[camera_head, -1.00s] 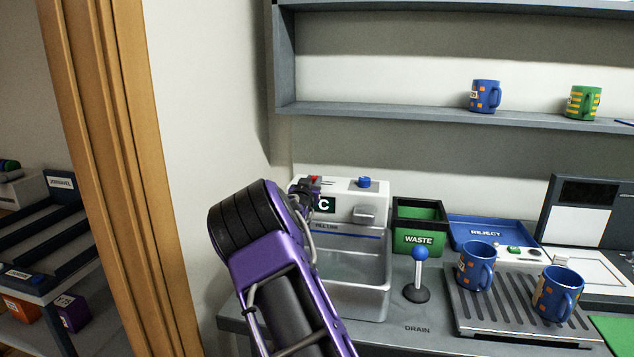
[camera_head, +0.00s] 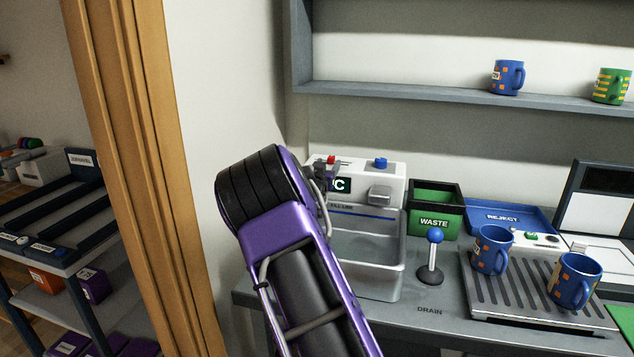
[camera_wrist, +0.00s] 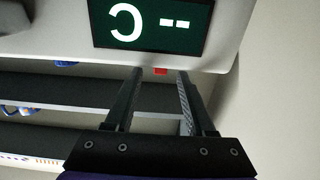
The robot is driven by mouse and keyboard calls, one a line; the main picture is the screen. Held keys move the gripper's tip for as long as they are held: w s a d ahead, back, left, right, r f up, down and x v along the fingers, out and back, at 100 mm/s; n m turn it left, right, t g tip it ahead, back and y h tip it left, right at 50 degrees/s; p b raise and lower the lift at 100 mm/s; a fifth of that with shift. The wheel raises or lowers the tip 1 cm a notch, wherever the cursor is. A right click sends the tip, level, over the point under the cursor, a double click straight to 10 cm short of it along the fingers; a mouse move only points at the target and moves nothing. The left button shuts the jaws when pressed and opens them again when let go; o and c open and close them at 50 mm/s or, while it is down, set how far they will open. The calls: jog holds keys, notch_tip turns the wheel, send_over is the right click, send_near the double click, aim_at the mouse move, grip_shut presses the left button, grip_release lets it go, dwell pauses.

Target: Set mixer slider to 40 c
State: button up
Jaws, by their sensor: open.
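The white mixer box (camera_head: 395,172) stands behind the sink. Its dark display (camera_head: 341,186) shows a "C" in the head view. In the wrist view the display (camera_wrist: 152,22) appears upside down, with two dashes and a C. A small red piece (camera_head: 331,159), seemingly the slider knob, sits at the box's top left. In the wrist view the red piece (camera_wrist: 161,71) lies at the box edge, between the fingertips. My gripper (camera_wrist: 160,78) is open, with one finger to each side of it. Contact cannot be told. In the head view my arm partly hides the gripper and box.
A blue knob (camera_head: 380,162) and grey spout (camera_head: 380,194) are on the box, right of my gripper. The metal sink (camera_head: 385,285) lies below. A blue-topped lever (camera_head: 435,237), green waste bin (camera_head: 450,222) and blue mugs (camera_head: 492,250) stand to the right.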

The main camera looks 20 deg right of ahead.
jog(key=v, duration=1.4)
jog(key=shift+s+a, duration=0.1)
jog(key=shift+s, duration=0.05)
